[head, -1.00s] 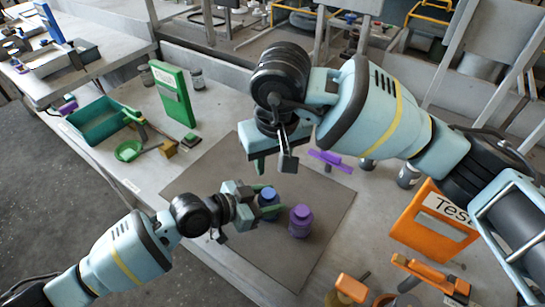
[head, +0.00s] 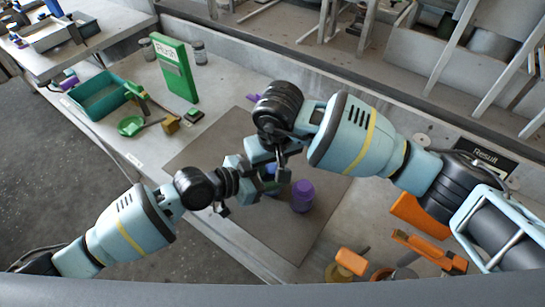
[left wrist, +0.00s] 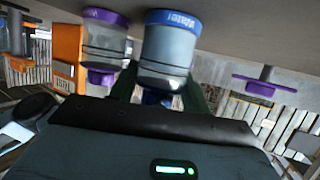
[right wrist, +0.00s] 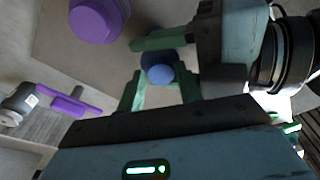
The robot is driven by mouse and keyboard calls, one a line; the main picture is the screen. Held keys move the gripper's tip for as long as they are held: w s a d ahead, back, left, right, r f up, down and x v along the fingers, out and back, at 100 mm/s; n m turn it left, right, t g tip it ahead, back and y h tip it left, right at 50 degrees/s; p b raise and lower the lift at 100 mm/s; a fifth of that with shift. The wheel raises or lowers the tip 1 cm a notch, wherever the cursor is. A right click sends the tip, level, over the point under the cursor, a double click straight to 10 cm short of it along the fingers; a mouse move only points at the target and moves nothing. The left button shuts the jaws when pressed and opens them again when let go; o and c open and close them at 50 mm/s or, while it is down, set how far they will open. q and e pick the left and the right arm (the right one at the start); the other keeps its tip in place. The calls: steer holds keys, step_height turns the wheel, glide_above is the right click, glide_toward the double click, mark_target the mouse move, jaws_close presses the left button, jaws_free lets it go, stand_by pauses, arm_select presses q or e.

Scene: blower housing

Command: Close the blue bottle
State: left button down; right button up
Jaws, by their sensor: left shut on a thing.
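The blue bottle (head: 270,186) stands upright on the grey mat, partly hidden by both grippers in the head view. My left gripper (head: 258,188) is shut on it from the left side. In the left wrist view the bottle (left wrist: 167,45) shows clear walls and a blue band reading "Water", between the green fingers. My right gripper (head: 270,172) is above the bottle, pointing down. In the right wrist view its green fingers (right wrist: 160,92) are apart, on either side of a round blue top (right wrist: 160,74). I cannot tell whether this top is a separate cap.
A purple bottle (head: 302,196) stands close to the right of the blue one. Orange parts (head: 428,250) lie at the right. The mat's front (head: 285,240) is clear.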

steer(key=c, duration=0.7)
steer(key=m+h, duration=0.1)
steer(key=m, duration=0.5)
steer(key=shift+m, duration=0.3)
steer(key=o, duration=1)
steer(key=shift+o, duration=0.3)
steer(key=shift+a, duration=0.1)
steer(key=shift+a, duration=0.1)
